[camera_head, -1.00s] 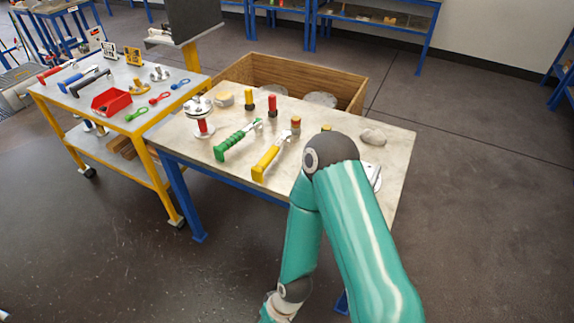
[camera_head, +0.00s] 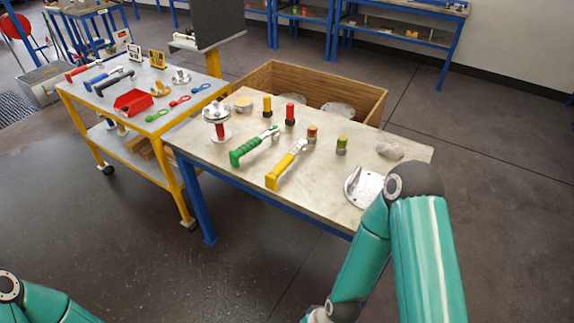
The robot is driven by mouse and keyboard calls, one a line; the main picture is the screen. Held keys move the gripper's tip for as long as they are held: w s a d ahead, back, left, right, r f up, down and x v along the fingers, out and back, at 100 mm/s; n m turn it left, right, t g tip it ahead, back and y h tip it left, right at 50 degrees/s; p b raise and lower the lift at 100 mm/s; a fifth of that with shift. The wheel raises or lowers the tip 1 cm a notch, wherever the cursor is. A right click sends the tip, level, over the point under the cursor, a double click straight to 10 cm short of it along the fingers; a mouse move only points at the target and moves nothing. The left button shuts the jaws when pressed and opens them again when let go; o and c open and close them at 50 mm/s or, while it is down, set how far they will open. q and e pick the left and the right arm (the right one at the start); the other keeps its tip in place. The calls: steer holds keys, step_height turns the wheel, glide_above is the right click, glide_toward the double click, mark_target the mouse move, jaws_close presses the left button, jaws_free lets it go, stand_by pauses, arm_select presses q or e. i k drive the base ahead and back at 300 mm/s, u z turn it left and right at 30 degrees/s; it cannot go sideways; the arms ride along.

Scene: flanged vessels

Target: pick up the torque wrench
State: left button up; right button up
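A wrench with a green handle (camera_head: 245,150) and one with a yellow handle (camera_head: 281,176) lie on the light-topped table (camera_head: 225,172). Both have metal heads pointing to the back right. Tools with red (camera_head: 82,71), blue (camera_head: 97,80) and black (camera_head: 114,83) handles lie on the yellow-framed cart (camera_head: 175,116). I cannot tell for sure which is the torque wrench. My teal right arm stands in front of the table's right end, and its gripper is below the frame. Part of my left arm shows at the bottom left, with its gripper out of view. No gripper is seen at any tool.
A flanged part (camera_head: 215,120) stands at the table's left, and a round metal flange (camera_head: 366,188) lies near my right arm. Several coloured cylinders stand behind the wrenches. A red bin (camera_head: 133,102) sits on the cart. A wooden crate (camera_head: 330,88) stands behind the table.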

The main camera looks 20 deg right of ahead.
mark_target(271, 178)
steer(key=z, duration=0.1)
steer(key=i, duration=1)
steer(key=u, duration=0.1)
